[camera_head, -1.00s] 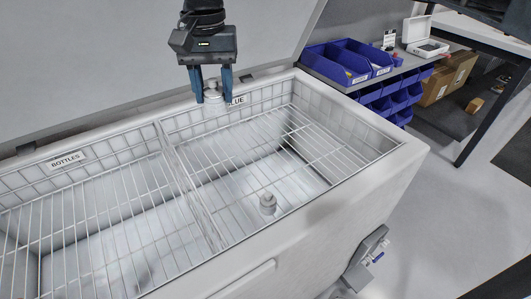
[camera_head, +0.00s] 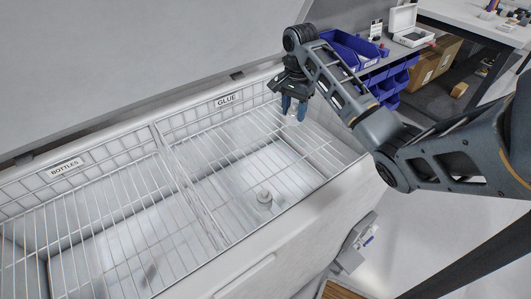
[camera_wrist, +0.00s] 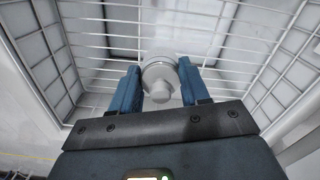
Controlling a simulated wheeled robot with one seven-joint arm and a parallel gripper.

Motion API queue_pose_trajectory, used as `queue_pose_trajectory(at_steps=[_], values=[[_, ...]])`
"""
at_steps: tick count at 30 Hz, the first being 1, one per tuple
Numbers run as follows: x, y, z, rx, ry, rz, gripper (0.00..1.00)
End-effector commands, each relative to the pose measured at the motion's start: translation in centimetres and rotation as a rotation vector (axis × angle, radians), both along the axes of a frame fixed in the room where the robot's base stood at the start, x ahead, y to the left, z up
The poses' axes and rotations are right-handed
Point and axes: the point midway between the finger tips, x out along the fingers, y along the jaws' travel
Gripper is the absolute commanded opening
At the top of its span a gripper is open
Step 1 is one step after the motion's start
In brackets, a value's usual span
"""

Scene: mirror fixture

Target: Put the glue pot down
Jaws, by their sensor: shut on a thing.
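A pale grey glue pot (camera_wrist: 161,84) with a round cap sits between the two blue fingers of my gripper (camera_wrist: 160,92) in the wrist view. My gripper (camera_head: 293,108) is shut on it, over the right end of the wire basket marked GLUE (camera_head: 226,99) in the head view. There the pot is mostly hidden by the fingers. The wrist view shows basket wires beyond the pot; whether it touches them I cannot tell.
A wire divider (camera_head: 186,190) separates this basket from the one marked BOTTLES (camera_head: 65,168) on the left. The white chest's rim (camera_head: 345,168) stands close to my gripper on the right. Blue bins (camera_head: 352,48) are behind. The basket's middle is clear.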

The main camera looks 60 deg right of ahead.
Motion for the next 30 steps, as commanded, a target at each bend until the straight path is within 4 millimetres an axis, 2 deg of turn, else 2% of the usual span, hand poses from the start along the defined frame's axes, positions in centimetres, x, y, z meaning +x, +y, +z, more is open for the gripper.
queue_pose_trajectory(at_steps=[4,8,22,30], values=[[-1.5,0.2,-1.5,0.0,-0.003,-0.026,0.02],[-1.4,0.9,-2.3,-0.002,-0.001,-0.03,0.02],[4.2,8.0,-7.6,-0.003,0.0,-0.026,0.02],[5.3,9.4,-9.2,-0.003,0.0,-0.03,0.02]])
